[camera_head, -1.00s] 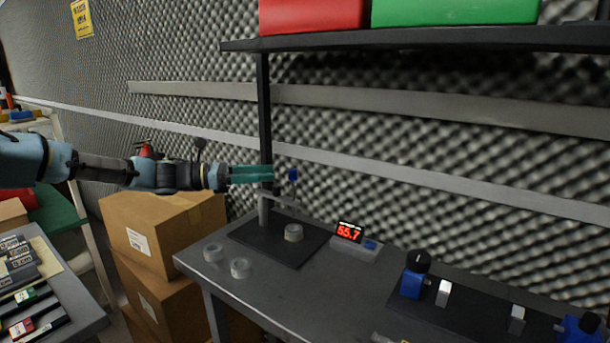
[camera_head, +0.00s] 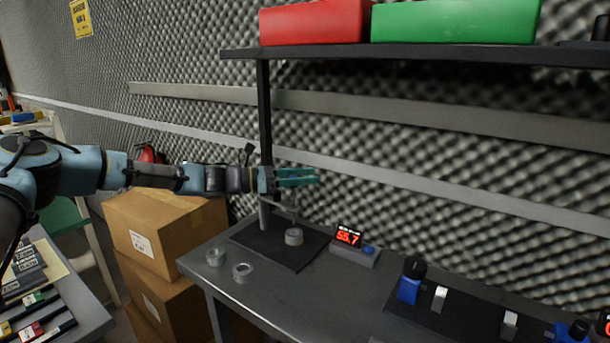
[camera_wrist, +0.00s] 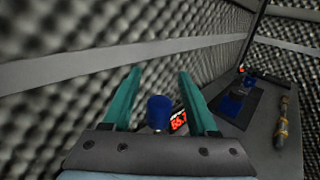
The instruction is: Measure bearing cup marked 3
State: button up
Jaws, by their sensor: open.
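A bearing cup (camera_head: 293,237), a small grey ring, sits on the dark plate (camera_head: 262,244) of the gauge stand, under its arm. Two more bearing cups, a left one (camera_head: 215,257) and a right one (camera_head: 242,272), lie on the bench in front of the plate. No number can be read on any cup. The gauge readout (camera_head: 348,237) shows red digits, apparently 55.7. My gripper (camera_head: 317,177) is open and empty, above the stand. In the wrist view a blue knob (camera_wrist: 160,112) shows between the fingers, with the readout (camera_wrist: 179,122) just behind it.
The grey bench (camera_head: 300,290) has clear room at its front. Blue fixtures (camera_head: 409,288) stand on a dark mat at right. A shelf (camera_head: 430,52) with red and green bins hangs above. Cardboard boxes (camera_head: 165,225) stand left of the bench.

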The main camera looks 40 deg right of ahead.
grip_shut()
notch_tip(320, 180, down, 3)
jog(key=shift+r+b, duration=0.2)
jog(key=shift+b, duration=0.5)
grip_release()
jog(key=b+v, duration=0.3)
jog(key=v, duration=0.7)
jog(key=shift+w+a, duration=0.25)
jog(key=shift+a, duration=0.1)
